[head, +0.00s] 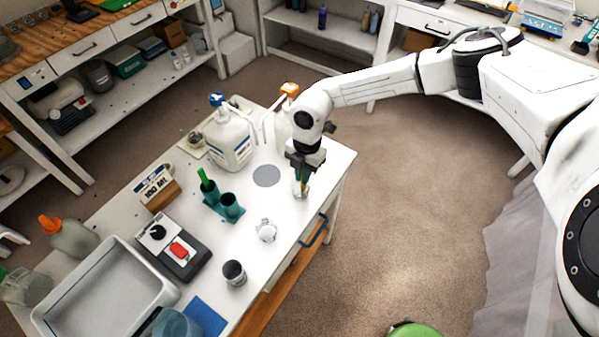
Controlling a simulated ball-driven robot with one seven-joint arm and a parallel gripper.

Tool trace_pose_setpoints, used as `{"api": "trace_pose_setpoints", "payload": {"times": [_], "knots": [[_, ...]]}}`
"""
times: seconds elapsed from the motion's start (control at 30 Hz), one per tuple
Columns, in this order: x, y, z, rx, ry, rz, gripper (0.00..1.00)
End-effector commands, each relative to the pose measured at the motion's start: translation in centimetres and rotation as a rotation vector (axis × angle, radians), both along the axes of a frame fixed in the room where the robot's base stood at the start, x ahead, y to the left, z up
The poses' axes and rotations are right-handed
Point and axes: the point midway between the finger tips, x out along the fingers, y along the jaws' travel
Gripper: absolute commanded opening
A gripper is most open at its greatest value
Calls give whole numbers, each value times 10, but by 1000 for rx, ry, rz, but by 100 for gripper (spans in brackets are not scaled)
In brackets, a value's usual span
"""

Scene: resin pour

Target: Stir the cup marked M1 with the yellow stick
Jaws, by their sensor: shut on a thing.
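The stick's lower end is at a small clear cup (301,191) near the table's right edge. The stick appears to reach into this cup, but its tip is too small to make out. Another small clear cup (267,230) stands to the left and nearer the front edge. No M1 mark is readable on either cup at this size.
A teal holder (222,208) with green cups, a dark-sided cup (234,273), a scale with a red item (180,249) and a grey tray (60,306) share the table (325,170). White jug (231,142) with blue top stands behind, beside an orange-topped bottle (276,130).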

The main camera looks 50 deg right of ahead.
Motion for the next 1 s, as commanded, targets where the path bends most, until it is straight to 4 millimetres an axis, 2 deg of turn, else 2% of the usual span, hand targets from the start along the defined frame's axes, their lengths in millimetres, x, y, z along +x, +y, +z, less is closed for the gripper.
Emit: {"api": "trace_pose_setpoints", "payload": {"times": [0.13,0.53,1.0], "knots": [[7,2,0,1,0,2,0],[8,2,1,1,-1,2,0],[8,1,38,0,-1,2,0]]}}
